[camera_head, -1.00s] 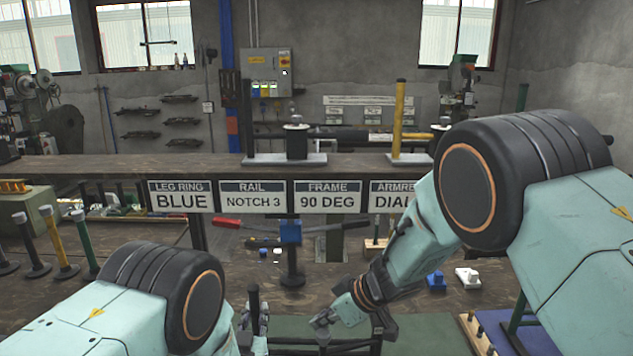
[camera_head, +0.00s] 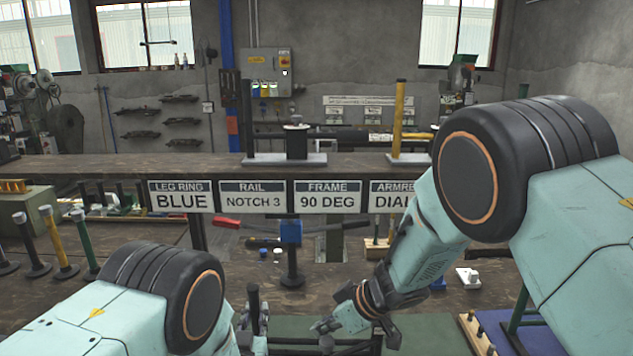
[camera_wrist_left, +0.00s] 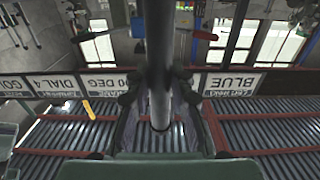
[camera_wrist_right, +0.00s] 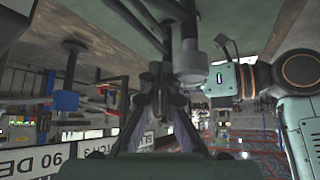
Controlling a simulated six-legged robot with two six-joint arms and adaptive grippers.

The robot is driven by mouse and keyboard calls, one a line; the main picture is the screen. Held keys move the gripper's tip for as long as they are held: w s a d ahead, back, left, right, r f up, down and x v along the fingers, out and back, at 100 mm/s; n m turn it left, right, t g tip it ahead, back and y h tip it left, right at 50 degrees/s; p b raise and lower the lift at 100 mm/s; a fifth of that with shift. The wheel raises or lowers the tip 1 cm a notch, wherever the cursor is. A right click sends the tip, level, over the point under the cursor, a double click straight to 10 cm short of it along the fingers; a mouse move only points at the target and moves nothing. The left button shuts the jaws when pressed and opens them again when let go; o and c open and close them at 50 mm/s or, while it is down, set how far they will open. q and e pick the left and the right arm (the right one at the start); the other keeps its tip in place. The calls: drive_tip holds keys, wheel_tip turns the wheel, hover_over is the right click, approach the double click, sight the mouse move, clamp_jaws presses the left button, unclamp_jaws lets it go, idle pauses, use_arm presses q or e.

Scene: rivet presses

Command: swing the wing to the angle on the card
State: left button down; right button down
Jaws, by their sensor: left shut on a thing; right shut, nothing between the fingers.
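The FRAME card (camera_head: 328,197) reads 90 DEG and hangs from the shelf edge in the head view. My left gripper (camera_head: 256,322) is low in the middle of the head view. In the left wrist view it is shut on an upright grey tube (camera_wrist_left: 160,108). Dark frame bars (camera_head: 318,342) run low between my two grippers over a green surface. I cannot tell which part is the wing. My right gripper (camera_head: 325,326) is shut and empty, right of the left one. In the right wrist view a grey post with a round collar (camera_wrist_right: 189,62) stands close by its fingers.
A stand with a blue head (camera_head: 290,232) and red-handled bar is behind the grippers. Several posts (camera_head: 62,245) stand at left. A white block (camera_head: 468,277) and a wooden rack (camera_head: 476,335) are at right. My right arm partly covers the ARMREST card (camera_head: 391,197).

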sight(330, 342)
drive_tip(key=shift+s+d, duration=0.1)
drive_tip(key=shift+s, duration=0.7)
drive_tip(key=shift+s+d, duration=0.2)
drive_tip(key=shift+s, duration=0.35)
drive_tip(key=shift+s+d, duration=0.2)
drive_tip(key=shift+s, duration=0.3)
drive_tip(key=shift+s+d, duration=0.45)
drive_tip(key=shift+s, duration=0.25)
drive_tip(key=shift+s+d, duration=0.4)
drive_tip(key=shift+s, duration=0.25)
drive_tip(key=shift+d, duration=0.1)
